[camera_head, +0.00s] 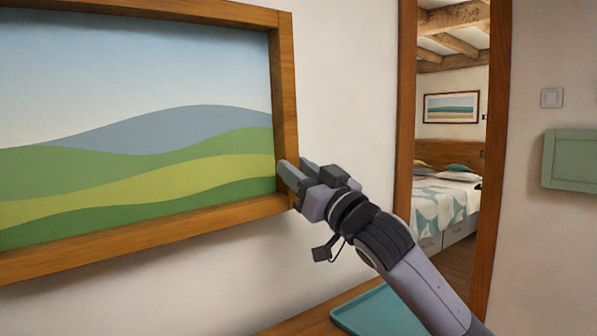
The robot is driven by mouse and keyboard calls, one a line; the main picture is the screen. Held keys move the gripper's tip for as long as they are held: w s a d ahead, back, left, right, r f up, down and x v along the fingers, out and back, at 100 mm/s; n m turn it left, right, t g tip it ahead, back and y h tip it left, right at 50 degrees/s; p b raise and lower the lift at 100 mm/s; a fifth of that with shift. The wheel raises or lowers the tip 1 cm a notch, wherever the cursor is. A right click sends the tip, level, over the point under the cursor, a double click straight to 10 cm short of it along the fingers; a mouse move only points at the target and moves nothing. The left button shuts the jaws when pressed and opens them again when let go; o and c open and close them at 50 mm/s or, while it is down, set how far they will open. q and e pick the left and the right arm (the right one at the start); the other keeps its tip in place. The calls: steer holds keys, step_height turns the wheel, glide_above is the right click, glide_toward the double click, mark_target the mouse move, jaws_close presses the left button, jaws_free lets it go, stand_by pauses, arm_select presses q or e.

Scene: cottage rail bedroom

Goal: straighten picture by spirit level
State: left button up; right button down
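A large landscape picture of hills in a wooden frame (150,240) hangs on the wall at the left. Its left and top parts run out of view, and its lower rail rises toward the right in the view. My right gripper (298,170) is at the right rail, just above the lower right corner. One finger overlaps the front of the rail and the other shows by its outer edge. The fingers look a little apart, but I cannot tell if they clamp the wood. No spirit level shows. My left gripper is not in view.
A teal tray (380,314) lies on a wooden surface (312,318) below. A tall wood-edged opening or mirror (405,110) shows a bed (445,203). A light switch (551,97) and a green panel (572,160) are on the right wall.

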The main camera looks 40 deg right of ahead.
steer(key=shift+a+f+m+h, duration=0.4)
steer(key=shift+a+f+m, duration=0.2)
steer(key=shift+a+f, duration=0.2)
steer(key=c, duration=0.8)
jaws_free()
steer(key=b+v, duration=0.2)
steer(key=v, duration=0.5)
steer(key=shift+b, duration=0.3)
